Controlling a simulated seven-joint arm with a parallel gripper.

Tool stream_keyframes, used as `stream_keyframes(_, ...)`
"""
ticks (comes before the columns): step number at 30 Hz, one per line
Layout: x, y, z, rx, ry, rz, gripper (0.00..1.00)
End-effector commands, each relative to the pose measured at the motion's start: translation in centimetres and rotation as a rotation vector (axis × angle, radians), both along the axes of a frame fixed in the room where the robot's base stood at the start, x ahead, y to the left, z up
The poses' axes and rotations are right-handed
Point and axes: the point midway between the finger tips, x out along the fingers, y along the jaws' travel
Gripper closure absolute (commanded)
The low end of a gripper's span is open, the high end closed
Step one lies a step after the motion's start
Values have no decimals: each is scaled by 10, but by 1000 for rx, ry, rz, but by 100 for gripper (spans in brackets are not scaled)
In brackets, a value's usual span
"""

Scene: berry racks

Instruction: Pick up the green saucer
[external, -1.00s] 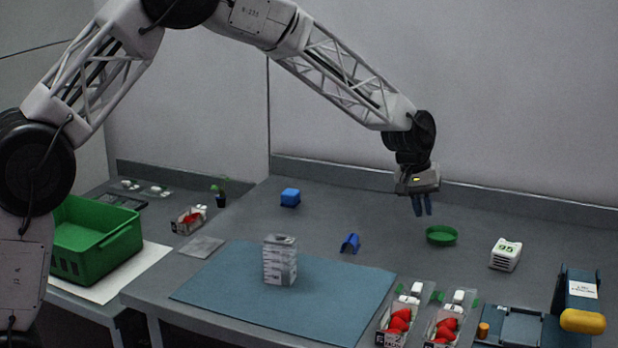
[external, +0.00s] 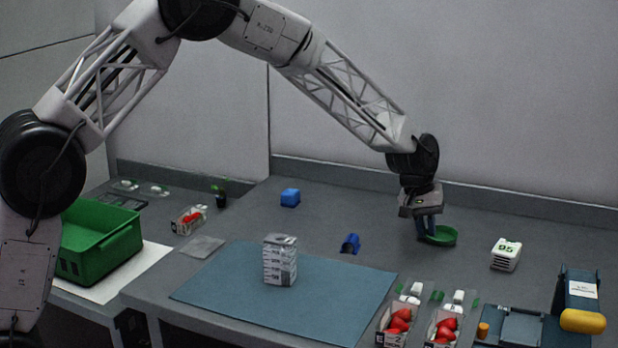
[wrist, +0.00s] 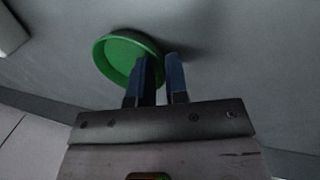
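The green saucer (external: 441,237) is a shallow round dish with a raised rim, on the grey table right of the middle. My gripper (external: 426,232) is low at its left side in the external view, pointing down. In the wrist view, the saucer (wrist: 122,52) shows just beyond my fingertips (wrist: 159,62). One blue finger overlaps the saucer's inside and the other is outside it, so the fingers seem to straddle the rim. A gap shows between them. The stretch of rim between the fingers is mostly hidden.
A white stacked block (external: 505,254) stands right of the saucer. Berry punnets (external: 398,322) stand at the front, beside the blue mat (external: 335,305). The table around the saucer is clear.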

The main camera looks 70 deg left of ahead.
Motion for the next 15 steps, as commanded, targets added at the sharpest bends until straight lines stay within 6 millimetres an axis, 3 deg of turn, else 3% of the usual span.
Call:
stream_keyframes(11, 0, 0, 0, 0, 0, 0, 85)
stream_keyframes(15, 0, 0, 0, 0, 0, 0, 100)
